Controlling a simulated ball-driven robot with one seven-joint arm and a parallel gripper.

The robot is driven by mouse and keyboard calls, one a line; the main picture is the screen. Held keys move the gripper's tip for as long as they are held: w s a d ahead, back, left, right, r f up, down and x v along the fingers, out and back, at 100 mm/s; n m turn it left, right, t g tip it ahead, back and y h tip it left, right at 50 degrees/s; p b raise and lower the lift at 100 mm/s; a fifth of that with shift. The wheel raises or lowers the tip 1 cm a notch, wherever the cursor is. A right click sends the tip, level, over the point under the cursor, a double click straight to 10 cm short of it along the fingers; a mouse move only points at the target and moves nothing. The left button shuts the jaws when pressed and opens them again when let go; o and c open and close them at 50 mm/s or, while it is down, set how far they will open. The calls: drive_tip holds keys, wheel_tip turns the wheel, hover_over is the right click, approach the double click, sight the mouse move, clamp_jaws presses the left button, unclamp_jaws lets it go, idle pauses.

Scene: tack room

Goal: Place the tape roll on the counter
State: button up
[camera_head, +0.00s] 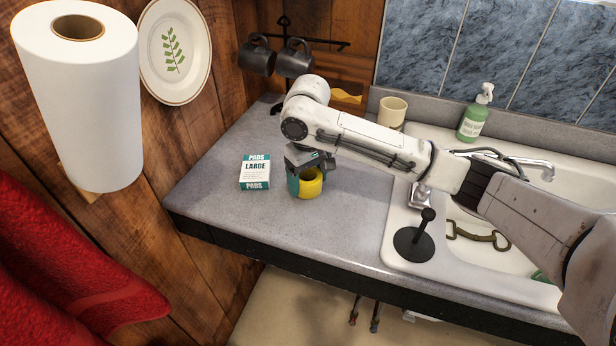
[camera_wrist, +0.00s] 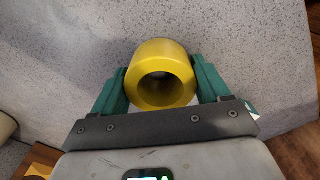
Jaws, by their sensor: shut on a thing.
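The yellow tape roll (camera_head: 311,183) is at my gripper (camera_head: 307,187), over the grey counter (camera_head: 240,213) to the right of the pads box. In the wrist view the tape roll (camera_wrist: 160,75) sits between the two green fingers of my gripper (camera_wrist: 160,85), its open hole facing the camera. The fingers are shut on its sides. The roll is at or very close to the counter surface; I cannot tell whether it touches. Part of it is hidden behind the gripper in the head view.
A white and teal pads box (camera_head: 255,172) stands left of my gripper. A cream cup (camera_head: 391,112) and a green soap bottle (camera_head: 474,115) stand at the back. The sink (camera_head: 465,268) lies right, with a black plunger-like object (camera_head: 414,243). The counter's front left is clear.

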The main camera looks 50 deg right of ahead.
sight(308, 175)
drive_tip(key=o, duration=1.1)
drive_tip(key=shift+r, duration=0.1)
wheel_tip(308, 175, up, 12)
